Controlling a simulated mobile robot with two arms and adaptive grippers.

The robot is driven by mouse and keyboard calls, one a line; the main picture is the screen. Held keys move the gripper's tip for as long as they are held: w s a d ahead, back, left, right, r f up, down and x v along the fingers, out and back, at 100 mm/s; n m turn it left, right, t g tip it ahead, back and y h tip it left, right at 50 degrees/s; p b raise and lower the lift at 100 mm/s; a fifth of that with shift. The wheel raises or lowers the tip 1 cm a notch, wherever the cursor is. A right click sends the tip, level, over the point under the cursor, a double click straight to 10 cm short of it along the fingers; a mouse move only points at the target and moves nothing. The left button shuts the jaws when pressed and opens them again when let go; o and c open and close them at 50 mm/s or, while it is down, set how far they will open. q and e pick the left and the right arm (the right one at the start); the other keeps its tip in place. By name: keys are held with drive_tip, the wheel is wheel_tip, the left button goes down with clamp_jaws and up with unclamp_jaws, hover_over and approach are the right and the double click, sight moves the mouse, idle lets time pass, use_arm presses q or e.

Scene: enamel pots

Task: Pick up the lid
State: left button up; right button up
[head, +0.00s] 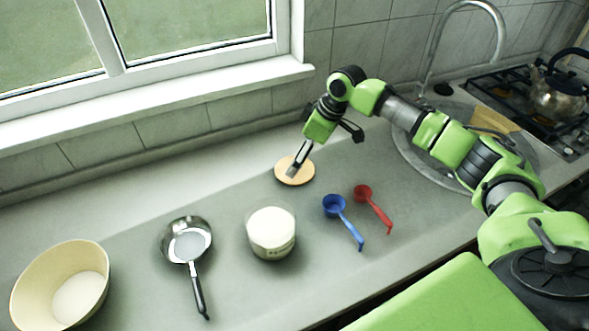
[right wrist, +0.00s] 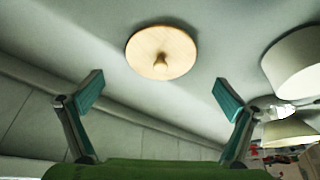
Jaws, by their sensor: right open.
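The lid (head: 302,175) is a round, light wooden disc lying on the grey counter near the back. In the right wrist view the lid (right wrist: 146,58) shows a small round knob (right wrist: 160,66) and sits beyond the fingertips, a little left of the middle. My right gripper (head: 293,170) reaches down over the lid in the head view and hides part of it. In the right wrist view the right gripper (right wrist: 158,90) has its fingers spread wide with nothing between them. My left gripper is not in view.
A white canister (head: 271,233) stands in front of the lid. A blue scoop (head: 340,212) and a red scoop (head: 372,206) lie to the right. A small pan (head: 188,245) and a cream bowl (head: 60,285) are at left. The wall and window sill (head: 200,95) run behind.

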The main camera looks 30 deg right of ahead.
sight(305, 175)
drive_tip(key=shift+a+f, duration=0.2)
drive_tip(key=shift+f, duration=0.2)
drive_tip(key=p+x, duration=0.1)
drive_tip(key=x, duration=0.2)
drive_tip(key=shift+w+f, duration=0.1)
drive_tip(key=shift+f, duration=0.15)
drive_tip(key=shift+w+f, duration=0.15)
drive_tip(key=shift+f, duration=0.2)
drive_tip(key=c, duration=1.2)
drive_tip(key=shift+r, duration=0.1)
